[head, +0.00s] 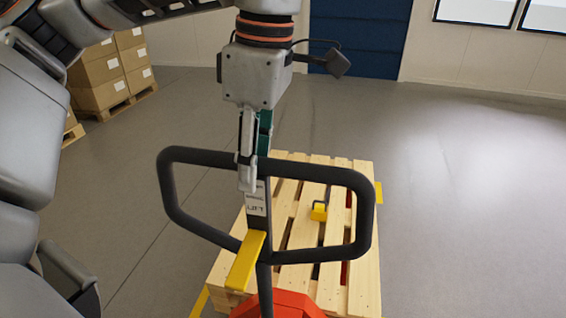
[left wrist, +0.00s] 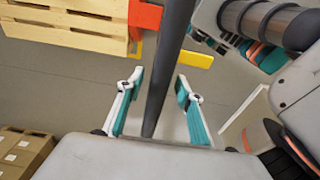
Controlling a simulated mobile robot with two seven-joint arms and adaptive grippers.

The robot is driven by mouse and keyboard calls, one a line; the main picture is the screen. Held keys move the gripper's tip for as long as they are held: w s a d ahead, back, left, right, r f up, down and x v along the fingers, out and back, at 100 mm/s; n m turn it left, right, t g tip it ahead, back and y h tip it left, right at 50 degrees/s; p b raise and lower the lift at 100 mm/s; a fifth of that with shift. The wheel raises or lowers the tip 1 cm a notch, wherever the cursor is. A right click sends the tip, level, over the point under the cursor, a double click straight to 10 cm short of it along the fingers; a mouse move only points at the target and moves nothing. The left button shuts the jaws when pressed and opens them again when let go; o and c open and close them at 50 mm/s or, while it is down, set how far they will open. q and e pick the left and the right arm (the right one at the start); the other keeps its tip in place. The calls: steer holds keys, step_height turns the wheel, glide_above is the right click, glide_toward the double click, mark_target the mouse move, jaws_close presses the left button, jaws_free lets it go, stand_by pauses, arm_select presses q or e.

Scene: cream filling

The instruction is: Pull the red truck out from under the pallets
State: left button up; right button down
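The red truck (head: 285,304) shows its red body at the bottom of the head view, with red parts visible between the slats of the wooden pallet (head: 362,250). Its black handle loop (head: 366,205) rises in front of the pallet, with a yellow lever (head: 246,262) below. My left gripper (head: 251,170) points down at the loop's top bar, one finger in front of the bar and one behind. In the left wrist view the black bar (left wrist: 165,70) runs between the open fingers, with gaps on both sides.
A small yellow object with a dark handle (head: 319,212) sits on the pallet. Cardboard boxes (head: 100,85) on pallets stand at the back left. A blue door (head: 360,35) is in the back wall. The grey floor at right is clear.

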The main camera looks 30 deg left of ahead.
mark_target(255, 201)
arm_select(q)
steer(key=shift+d, duration=0.25)
steer(key=shift+s+a+f, duration=0.1)
steer(key=shift+a+f, duration=0.05)
steer(key=shift+f, duration=1.15)
steer(key=shift+w+a+f, duration=0.1)
steer(key=shift+a+f, duration=0.1)
steer(key=shift+f, duration=1.1)
steer(key=shift+s+a+f, duration=0.1)
steer(key=shift+a+f, duration=0.05)
steer(key=shift+f, duration=1.15)
jaws_close()
